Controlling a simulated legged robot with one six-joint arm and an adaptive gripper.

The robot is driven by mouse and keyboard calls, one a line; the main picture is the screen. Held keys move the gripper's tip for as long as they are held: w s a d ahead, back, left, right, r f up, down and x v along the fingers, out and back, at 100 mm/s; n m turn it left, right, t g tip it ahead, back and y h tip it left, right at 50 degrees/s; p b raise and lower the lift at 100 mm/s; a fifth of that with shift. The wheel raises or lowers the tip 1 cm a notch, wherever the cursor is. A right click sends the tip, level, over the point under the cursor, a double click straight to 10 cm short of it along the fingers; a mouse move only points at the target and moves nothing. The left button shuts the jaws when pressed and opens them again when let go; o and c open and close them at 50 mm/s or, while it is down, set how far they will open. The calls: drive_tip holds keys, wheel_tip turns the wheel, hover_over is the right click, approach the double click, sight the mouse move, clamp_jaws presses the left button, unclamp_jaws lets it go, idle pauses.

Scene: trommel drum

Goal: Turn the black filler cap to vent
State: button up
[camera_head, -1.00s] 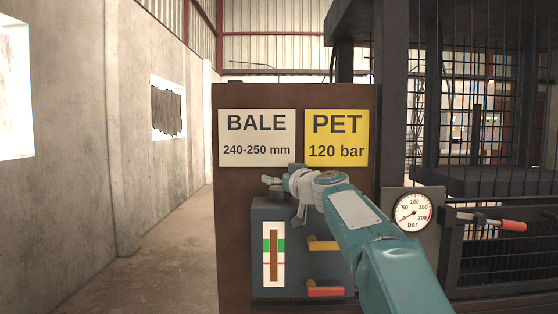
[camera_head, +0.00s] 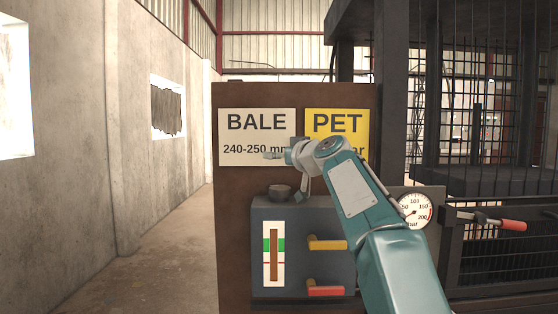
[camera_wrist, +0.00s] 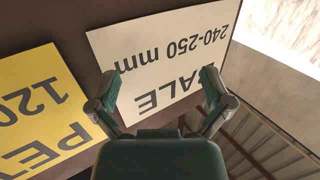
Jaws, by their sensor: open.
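The black filler cap (camera_head: 279,192) sits on top of the dark grey-blue tank box (camera_head: 296,232), near its left end. My gripper (camera_head: 272,155) is above the cap, apart from it, in front of the lower edge of the white sign. In the wrist view my gripper (camera_wrist: 160,85) shows two fingers spread wide with nothing between them. The cap is not in the wrist view.
The white BALE sign (camera_head: 257,123) and yellow PET sign (camera_head: 354,122) are on the brown panel behind. A yellow lever (camera_head: 327,243) and a red lever (camera_head: 326,291) stick out of the box front. A pressure gauge (camera_head: 414,210) is partly covered by my arm.

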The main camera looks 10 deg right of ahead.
sight(283, 187)
drive_tip(key=s+d+f+g+h, duration=0.1)
drive_tip(key=s+d+f+g, duration=0.25)
drive_tip(key=s, duration=0.55)
drive_tip(key=x, duration=1.1)
drive_tip(key=shift+d+f, duration=0.1)
drive_tip(key=shift+f, duration=0.4)
drive_tip(key=c, duration=1)
